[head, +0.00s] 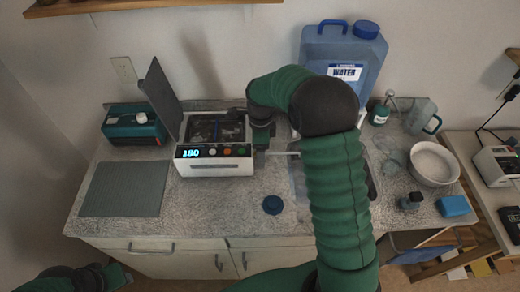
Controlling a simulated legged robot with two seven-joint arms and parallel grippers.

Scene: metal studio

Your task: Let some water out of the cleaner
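The cleaner (214,165) is a white box on the counter, left of centre, with a lit display reading 180 and a row of coloured buttons. Its dark lid (160,97) stands open on its left, and the dark basin shows. A pale spout or tube (283,153) sticks out at its right side. My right gripper (262,138) points down at the cleaner's right side, just above the spout; whether it touches anything or is closed is unclear. My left gripper (118,276) is low at the bottom left, away from the counter top; its finger gap is not clear.
My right arm hides much of the sink (298,182). A blue WATER jug (343,52) stands behind. A grey mat (124,188) and teal box (134,124) are left; a white bowl (433,163) and blue sponge (453,206) right.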

